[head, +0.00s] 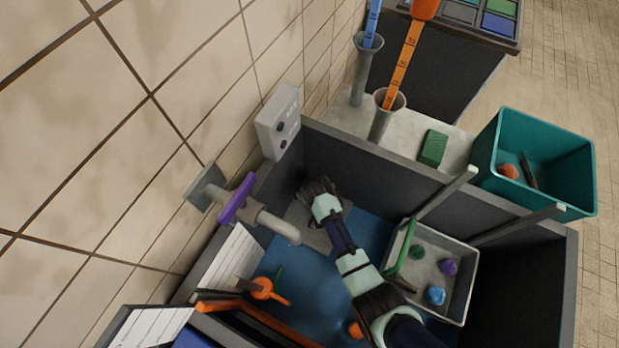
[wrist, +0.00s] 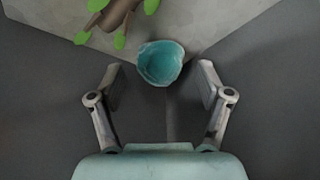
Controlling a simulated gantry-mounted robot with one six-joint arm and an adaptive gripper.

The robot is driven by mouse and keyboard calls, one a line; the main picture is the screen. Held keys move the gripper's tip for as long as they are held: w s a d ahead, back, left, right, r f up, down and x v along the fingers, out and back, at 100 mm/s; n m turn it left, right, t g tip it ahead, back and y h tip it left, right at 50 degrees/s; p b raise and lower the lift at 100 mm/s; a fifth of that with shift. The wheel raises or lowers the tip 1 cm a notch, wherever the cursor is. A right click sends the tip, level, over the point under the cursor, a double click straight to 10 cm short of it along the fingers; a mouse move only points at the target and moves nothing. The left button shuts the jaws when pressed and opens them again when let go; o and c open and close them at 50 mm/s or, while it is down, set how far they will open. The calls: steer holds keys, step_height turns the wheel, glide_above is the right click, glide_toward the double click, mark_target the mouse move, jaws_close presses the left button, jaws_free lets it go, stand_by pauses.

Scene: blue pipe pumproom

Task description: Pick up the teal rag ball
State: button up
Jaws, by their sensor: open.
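The teal rag ball (wrist: 160,63), a small crumpled round lump, lies near a corner on a pale grey surface in the wrist view. My gripper (wrist: 160,80) is open, with one finger to the left of the ball and one to the right. The ball shows at the level of the fingertips, with a gap on each side; I cannot tell how far below them it is. In the head view my gripper (head: 318,192) reaches down into the back left corner of a dark basin, and the ball is hidden there.
A brown twig with green leaves (wrist: 112,18) lies left of the ball. Dark basin walls (head: 375,175) stand close by. A purple-handled tap (head: 237,198) hangs left of my arm. A grey tray (head: 462,300) holds green, purple and blue lumps. A teal bin (head: 560,185) stands right.

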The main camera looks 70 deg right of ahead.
steer(key=shift+x, duration=1.05)
steer(key=shift+r, duration=0.1)
steer(key=c, duration=1.2)
steer(key=shift+c, duration=0.2)
